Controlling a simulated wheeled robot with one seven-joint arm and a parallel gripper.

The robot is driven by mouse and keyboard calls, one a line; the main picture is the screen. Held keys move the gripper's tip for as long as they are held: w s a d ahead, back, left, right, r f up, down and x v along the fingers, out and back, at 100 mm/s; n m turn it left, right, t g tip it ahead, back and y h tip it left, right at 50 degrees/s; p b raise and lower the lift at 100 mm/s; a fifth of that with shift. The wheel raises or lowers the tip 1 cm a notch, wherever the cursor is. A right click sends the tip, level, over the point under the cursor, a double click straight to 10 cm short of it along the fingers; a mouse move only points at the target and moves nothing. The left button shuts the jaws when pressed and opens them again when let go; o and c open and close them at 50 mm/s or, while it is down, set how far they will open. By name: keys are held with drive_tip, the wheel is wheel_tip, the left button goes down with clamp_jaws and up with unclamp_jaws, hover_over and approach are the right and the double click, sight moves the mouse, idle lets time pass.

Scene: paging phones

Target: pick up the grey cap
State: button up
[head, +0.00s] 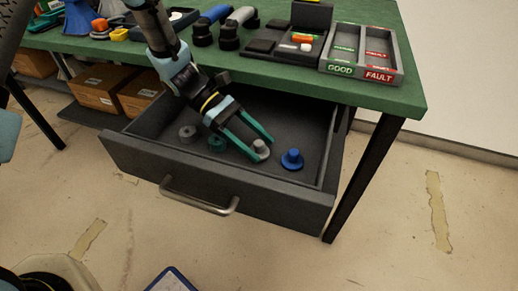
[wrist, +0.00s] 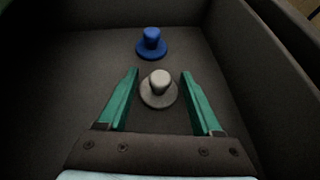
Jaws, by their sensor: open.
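The grey cap (head: 261,149) is a light grey knob on a round flange, upright on the floor of the open drawer (head: 225,197). In the wrist view the grey cap (wrist: 158,88) stands between the two green fingers of my gripper (wrist: 160,84), with a gap on each side. My gripper (head: 258,146) is open, reaching down into the drawer. In the head view a finger passes close beside the cap and its tip partly overlaps it.
A blue cap (head: 292,159) stands to the right of the grey one, beyond the fingertips in the wrist view (wrist: 151,43). A teal cap (head: 217,143) and a darker grey round piece (head: 187,133) lie to the left. Drawer walls surround them; the green tabletop (head: 395,98) overhangs behind.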

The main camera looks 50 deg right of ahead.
drive_tip(key=shift+s+f, duration=0.25)
drive_tip(key=shift+s, duration=0.15)
clamp_jaws()
idle(0.4)
